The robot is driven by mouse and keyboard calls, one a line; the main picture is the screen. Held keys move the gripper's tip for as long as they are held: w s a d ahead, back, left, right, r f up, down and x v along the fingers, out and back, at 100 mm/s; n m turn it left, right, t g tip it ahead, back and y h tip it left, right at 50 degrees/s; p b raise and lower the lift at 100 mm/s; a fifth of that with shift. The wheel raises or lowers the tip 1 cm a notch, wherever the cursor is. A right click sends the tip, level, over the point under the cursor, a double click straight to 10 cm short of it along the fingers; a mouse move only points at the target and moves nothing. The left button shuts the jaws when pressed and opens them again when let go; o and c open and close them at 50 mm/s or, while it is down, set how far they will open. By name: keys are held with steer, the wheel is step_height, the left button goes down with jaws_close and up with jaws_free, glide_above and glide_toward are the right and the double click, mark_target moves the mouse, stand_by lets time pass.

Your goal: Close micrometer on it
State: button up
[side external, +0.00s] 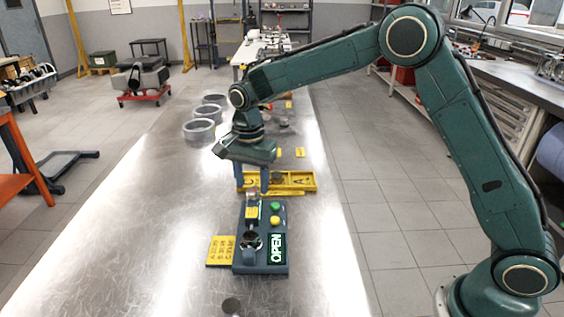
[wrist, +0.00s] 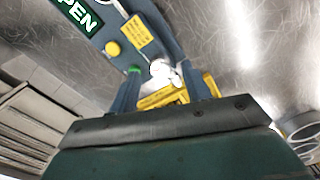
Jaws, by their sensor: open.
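The micrometer station (side external: 240,262) is a dark blue-grey box on the metal bench, also at the top of the wrist view (wrist: 150,15). Its lit display (side external: 277,248) reads OPEN. A green button (side external: 275,206) and a yellow button (side external: 275,220) sit on its top. A round metallic piece (side external: 250,240) is at the holder on the box; whether it touches the measuring faces is unclear. My gripper (side external: 252,188) is open above the far end of the box. In the wrist view a small pale, shiny piece (wrist: 162,70) shows between the fingertips, not visibly gripped.
A yellow lettered tray (side external: 300,182) lies just beyond the box, close to my fingers. A yellow label plate (side external: 220,250) is left of the box. Several grey rings (side external: 198,131) stand farther back. The bench is clear at left.

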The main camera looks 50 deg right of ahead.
steer(key=shift+f, duration=0.9)
steer(key=c, duration=1)
